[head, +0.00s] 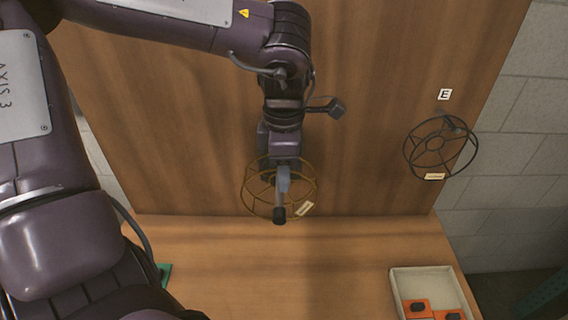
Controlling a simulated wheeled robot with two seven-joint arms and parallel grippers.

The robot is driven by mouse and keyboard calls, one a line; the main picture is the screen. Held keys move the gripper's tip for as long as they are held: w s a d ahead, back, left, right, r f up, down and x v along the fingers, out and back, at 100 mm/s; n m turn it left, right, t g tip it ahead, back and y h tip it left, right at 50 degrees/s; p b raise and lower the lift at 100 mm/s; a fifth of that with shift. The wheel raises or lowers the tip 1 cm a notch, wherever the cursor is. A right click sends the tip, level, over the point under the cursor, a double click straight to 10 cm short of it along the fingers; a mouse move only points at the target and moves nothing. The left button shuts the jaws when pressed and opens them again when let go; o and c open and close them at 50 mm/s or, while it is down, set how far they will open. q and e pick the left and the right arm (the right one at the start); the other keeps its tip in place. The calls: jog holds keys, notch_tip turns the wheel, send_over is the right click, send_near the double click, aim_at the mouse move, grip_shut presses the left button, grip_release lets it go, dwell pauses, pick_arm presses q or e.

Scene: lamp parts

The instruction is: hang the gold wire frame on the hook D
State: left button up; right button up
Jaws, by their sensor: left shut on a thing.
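The gold wire frame (247,199) is a round open wire cage with a small pale tag, seen in the middle of the head view. My left gripper (282,186) reaches down from above and is shut on the gold wire frame, holding it in front of the wooden panel. The fingers and wrist cover part of the frame. Hook D and its label do not show; my arm covers part of the panel. My right gripper is not in view.
A black wire frame (408,150) with a tag hangs on the panel (365,60) below the label E (445,94). A pale tray (398,279) with orange-and-black items stands at the table's front right. A green item (165,272) lies at left. The middle of the table (320,270) is clear.

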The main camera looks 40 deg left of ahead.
pick_arm(q)
jog(key=s+d, duration=0.8)
jog(key=s, duration=0.2)
jog(key=shift+d+b, duration=0.35)
jog(key=shift+b, duration=0.05)
dwell(2.0)
jog(key=shift+s, duration=0.15)
dwell(1.1)
